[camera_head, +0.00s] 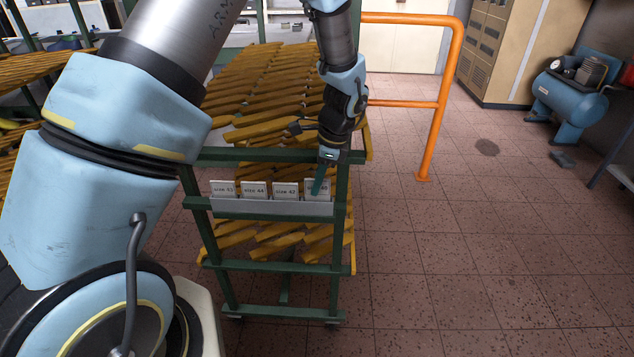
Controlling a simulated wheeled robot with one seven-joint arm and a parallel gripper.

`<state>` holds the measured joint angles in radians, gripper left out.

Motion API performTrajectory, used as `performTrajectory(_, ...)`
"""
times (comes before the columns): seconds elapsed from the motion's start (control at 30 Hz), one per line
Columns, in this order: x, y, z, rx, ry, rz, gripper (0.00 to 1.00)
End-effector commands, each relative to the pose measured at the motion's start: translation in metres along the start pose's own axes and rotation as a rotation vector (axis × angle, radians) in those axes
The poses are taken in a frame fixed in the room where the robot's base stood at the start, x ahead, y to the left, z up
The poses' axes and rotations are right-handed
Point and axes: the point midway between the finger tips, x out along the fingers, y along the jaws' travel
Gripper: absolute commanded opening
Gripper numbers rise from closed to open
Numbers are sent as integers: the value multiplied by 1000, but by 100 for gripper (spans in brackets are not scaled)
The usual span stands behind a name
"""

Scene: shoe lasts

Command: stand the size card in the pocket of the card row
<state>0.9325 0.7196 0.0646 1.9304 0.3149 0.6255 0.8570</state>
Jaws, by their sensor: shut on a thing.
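The card row (273,207) is a grey strip of pockets across the end of a green rack. Several white size cards stand side by side in it, among them size 44 (255,189) and size 42 (286,190). The size card (321,195) at the right end is partly covered by my gripper. My gripper (318,184) points down at that right end, its teal fingers shut on this card. The card's lower edge is at the strip, but I cannot tell whether it is inside the pocket.
The green rack (267,265) carries yellow shoe lasts on its shelves. An orange rail (442,100) stands behind it to the right. A blue compressor (567,105) stands at the far right.

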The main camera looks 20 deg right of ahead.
Motion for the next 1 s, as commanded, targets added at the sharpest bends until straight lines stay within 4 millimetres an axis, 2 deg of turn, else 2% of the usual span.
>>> performTrajectory(0.47,7,0,-2,0,0,0,0)
performTrajectory(0.5,7,0,-2,0,0,0,9)
performTrajectory(0.8,7,0,-2,0,0,0,43)
performTrajectory(1.0,7,0,-2,0,0,0,45)
